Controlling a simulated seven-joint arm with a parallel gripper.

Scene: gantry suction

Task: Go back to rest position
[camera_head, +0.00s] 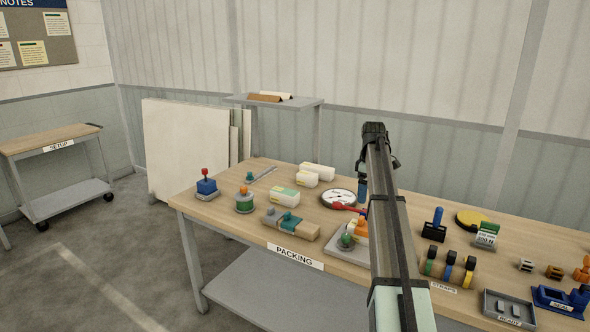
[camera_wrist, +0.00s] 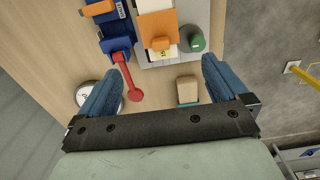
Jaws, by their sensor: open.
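My gripper (camera_wrist: 161,70) is open and empty in the wrist view, its two blue fingers spread apart above the packing table. Between and beyond the fingers lie a red-handled tool (camera_wrist: 127,78), an orange block (camera_wrist: 157,28) on a grey plate and a green round knob (camera_wrist: 192,40). A tan block with a teal band (camera_wrist: 187,90) shows between the fingers, apart from them. In the head view my arm rises from the lower right over the table, and its links hide part of the tabletop. The fingers cannot be clearly made out there.
The packing table (camera_head: 187,200) holds a red-knobbed blue device (camera_head: 206,186), white cartons (camera_head: 317,171), a round dial (camera_head: 338,198), strap rolls (camera_head: 449,266) and a grey tray (camera_head: 508,309). A setup cart (camera_head: 50,138) stands left. The floor between is clear.

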